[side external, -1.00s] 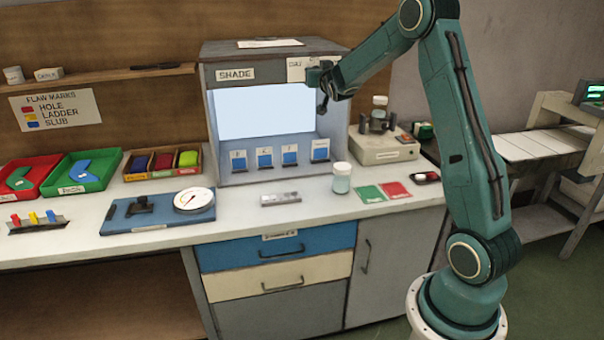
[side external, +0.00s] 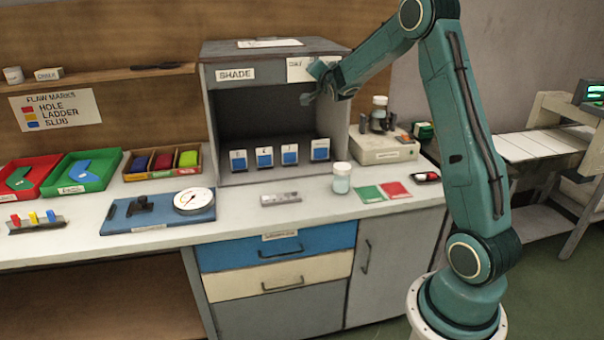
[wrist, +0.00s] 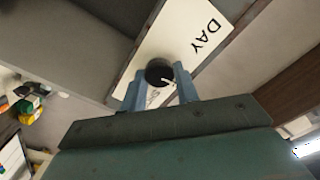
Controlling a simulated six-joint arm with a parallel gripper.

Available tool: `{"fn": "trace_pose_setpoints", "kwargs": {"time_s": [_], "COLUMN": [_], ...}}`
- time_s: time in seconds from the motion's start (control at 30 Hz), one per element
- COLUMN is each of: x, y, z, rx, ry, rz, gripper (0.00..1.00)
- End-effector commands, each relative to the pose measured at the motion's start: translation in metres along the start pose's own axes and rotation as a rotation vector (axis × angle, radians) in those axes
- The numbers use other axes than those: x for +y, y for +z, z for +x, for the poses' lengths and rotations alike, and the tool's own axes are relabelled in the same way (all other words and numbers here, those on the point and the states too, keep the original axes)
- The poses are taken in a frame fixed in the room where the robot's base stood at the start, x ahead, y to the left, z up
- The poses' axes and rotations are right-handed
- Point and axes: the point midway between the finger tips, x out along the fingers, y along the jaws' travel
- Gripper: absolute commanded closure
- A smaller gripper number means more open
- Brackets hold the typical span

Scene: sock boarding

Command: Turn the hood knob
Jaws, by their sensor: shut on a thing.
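The shade hood (side external: 232,128) is a grey box at the back of the bench, and its inside is dark. The hood knob (wrist: 158,71) is round and black with a white pointer mark, set on a white plate (wrist: 205,35) marked DAY. My gripper (wrist: 160,80) is shut on the knob, one light blue finger on each side of it. In the side external view my gripper (side external: 318,82) is at the hood's upper right front, and it hides the knob and part of the plate. The pointer's exact setting is hard to read.
Several small sample cards (side external: 265,157) stand inside the hood. A white-lidded jar (side external: 342,178) and green and red swatches (side external: 370,194) lie on the bench below. A beige device (side external: 383,150) stands right of the hood.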

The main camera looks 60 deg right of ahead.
Motion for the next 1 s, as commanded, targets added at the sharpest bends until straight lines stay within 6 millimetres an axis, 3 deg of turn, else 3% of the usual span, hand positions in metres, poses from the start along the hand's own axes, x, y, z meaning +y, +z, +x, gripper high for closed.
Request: {"fn": "trace_pose_setpoints", "kwargs": {"time_s": [0.3, 0.73, 0.77, 0.83, 1.0], "x": [0.0003, 0.0004, 0.0004, 0.0004, 0.0004], "y": [0.0002, 0.0001, 0.0001, 0.0001, 0.0001], "z": [0.0001, 0.0001, 0.0001, 0.0001, 0.0001], "rx": [0.0, 0.0, 0.0, 0.0, 0.0], "ry": [-0.001, 0.0, 0.0, 0.0, 0.0], "rz": [0.12, 0.131, 0.131, 0.131, 0.13], "gripper": [0.92, 0.92, 0.66, 0.52, 0.49]}}
